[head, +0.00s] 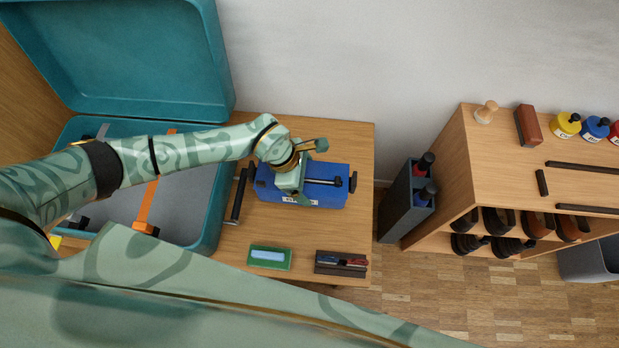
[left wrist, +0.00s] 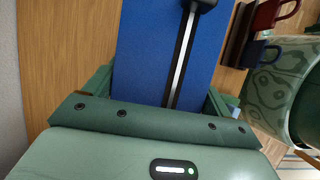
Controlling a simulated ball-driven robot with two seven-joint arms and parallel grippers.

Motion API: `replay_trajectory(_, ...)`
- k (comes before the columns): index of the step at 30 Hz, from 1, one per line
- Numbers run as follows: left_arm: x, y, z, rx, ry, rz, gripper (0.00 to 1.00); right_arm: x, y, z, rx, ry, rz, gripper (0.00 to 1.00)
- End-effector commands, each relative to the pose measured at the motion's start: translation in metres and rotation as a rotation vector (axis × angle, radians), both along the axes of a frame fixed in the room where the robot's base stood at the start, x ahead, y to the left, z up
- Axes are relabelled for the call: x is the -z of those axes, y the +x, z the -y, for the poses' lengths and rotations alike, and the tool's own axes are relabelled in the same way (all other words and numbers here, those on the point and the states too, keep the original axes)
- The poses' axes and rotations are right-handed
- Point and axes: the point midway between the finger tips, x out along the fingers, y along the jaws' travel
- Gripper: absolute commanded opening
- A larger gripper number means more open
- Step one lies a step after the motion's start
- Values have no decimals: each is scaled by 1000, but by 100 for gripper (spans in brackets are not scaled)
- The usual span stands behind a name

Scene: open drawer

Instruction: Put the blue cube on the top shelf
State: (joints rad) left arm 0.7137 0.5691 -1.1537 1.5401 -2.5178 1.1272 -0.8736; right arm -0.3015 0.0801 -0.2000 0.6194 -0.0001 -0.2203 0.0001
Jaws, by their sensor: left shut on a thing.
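A blue block-shaped box (head: 325,195) with a black-and-silver bar across its top and a white label on its near side is on the wooden table. It is the only large blue block I see, and I take it as the blue cube. My left gripper (head: 292,184) is over its left half. In the left wrist view the blue box (left wrist: 145,50) fills the space between the green fingers, and the gripper is shut on it. The fingertips are mostly hidden. A wooden shelf unit (head: 456,190) stands at the right. My right gripper is not in view.
An open teal case (head: 212,215) stands left of the box, with a black handle (head: 238,195) between. A green tray (head: 270,258) and a dark rack (head: 341,264) lie in front. A grey bottle holder (head: 397,205) stands beside the shelf unit, whose top holds jars, a stamp and dark bars.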

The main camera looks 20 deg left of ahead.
Motion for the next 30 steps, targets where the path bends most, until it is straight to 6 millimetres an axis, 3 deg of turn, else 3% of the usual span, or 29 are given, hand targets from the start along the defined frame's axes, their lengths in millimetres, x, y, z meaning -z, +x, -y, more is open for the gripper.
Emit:
replay_trajectory(1,15,7,-1,-1,-1,-3,47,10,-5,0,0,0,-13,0)
replay_trajectory(10,32,26,-5,1,-1,1,47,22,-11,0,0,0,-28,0)
replay_trajectory(16,67,29,-7,1,-2,-4,47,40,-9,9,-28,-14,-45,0)
replay_trajectory(27,67,30,-7,1,0,4,47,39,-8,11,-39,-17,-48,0)
replay_trajectory(28,68,30,-7,1,1,3,86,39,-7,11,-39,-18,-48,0)
replay_trajectory(30,67,30,-7,1,1,3,100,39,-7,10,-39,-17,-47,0)
